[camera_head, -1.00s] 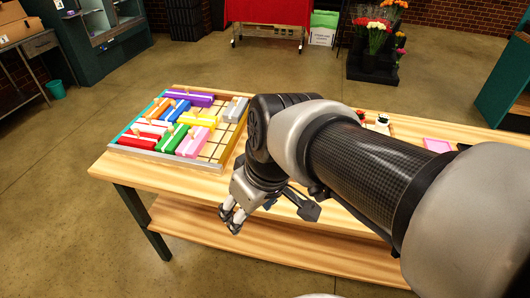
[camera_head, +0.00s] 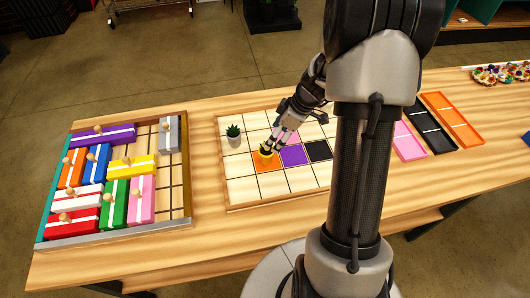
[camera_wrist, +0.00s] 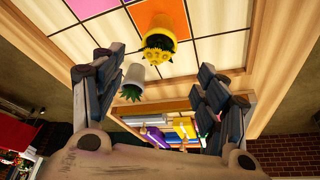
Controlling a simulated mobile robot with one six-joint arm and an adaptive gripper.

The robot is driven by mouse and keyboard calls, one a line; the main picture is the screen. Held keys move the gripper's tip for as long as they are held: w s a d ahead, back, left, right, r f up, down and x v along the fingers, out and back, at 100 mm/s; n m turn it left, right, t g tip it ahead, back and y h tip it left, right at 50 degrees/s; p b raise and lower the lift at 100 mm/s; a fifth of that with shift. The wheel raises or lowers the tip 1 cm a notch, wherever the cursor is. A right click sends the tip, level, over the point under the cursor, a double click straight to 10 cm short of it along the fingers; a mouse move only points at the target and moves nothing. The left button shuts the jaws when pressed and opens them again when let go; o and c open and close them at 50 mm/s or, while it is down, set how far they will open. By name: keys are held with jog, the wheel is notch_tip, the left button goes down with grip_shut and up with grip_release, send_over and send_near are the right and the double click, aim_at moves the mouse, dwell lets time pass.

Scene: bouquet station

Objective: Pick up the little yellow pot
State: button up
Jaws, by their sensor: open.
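The little yellow pot (camera_head: 265,157) stands on an orange square of the tile board (camera_head: 240,188). In the wrist view the pot (camera_wrist: 160,28) shows with yellow flowers at its top, beyond my fingertips and roughly midway between them. My gripper (camera_head: 271,146) is over the pot in the head view and partly covers it. In the wrist view my gripper (camera_wrist: 152,70) has its fingers spread wide with nothing between them. I cannot tell how far the fingertips are from the pot.
A white pot with a green plant (camera_head: 234,135) stands on the board close to the yellow pot, up and left. A tray of coloured blocks (camera_head: 180,205) lies at the left. Pink, black and orange trays (camera_head: 451,118) lie at the right. My arm hides part of the board.

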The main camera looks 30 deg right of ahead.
aim_at(262, 153)
jog(key=b+x, duration=0.2)
jog(key=x, duration=1.1)
jog(key=shift+w+f, duration=0.1)
jog(key=shift+w, duration=0.05)
jog(key=c, duration=1.4)
